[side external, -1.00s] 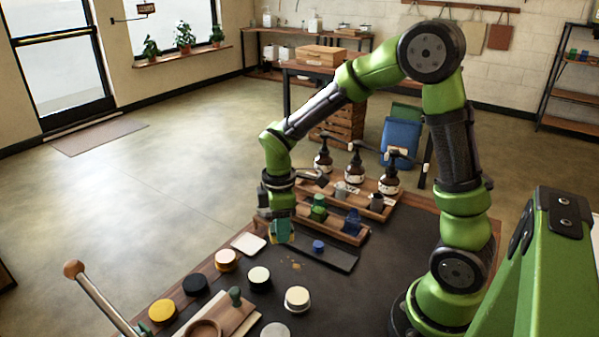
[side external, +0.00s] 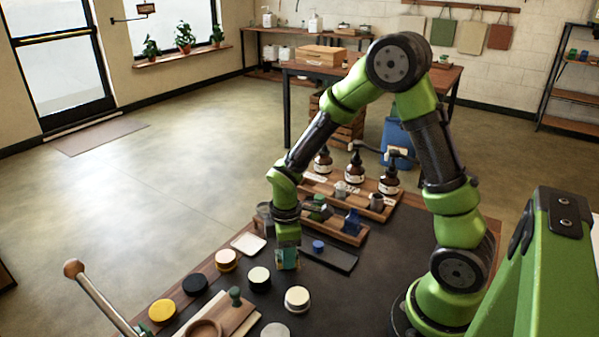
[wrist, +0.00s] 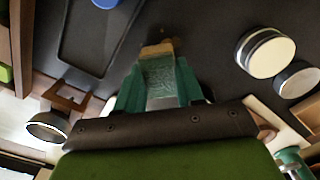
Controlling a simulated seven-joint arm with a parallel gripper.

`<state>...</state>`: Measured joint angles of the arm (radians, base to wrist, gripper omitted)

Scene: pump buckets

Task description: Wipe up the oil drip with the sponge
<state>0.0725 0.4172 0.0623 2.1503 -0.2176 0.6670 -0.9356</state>
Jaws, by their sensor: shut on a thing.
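The sponge (wrist: 158,72), greenish with a tan edge, is held between the teal fingers of my gripper (wrist: 160,88) in the wrist view. In the side view my gripper (side external: 288,256) points down with the sponge low over the dark mat (side external: 385,240). I cannot tell whether the sponge touches the mat. The oil drip is hidden behind the gripper and sponge in the side view. In the wrist view a faint brownish patch (wrist: 178,43) lies just beyond the sponge's tan edge, too small to be sure of.
Several round lidded jars, including a cream-topped one (side external: 297,299) and another (side external: 259,279), stand close to the gripper. A shallow black tray (side external: 335,260) with a blue round piece (side external: 318,246) lies behind it. Pump bottles (side external: 355,172) stand in a wooden rack further back.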

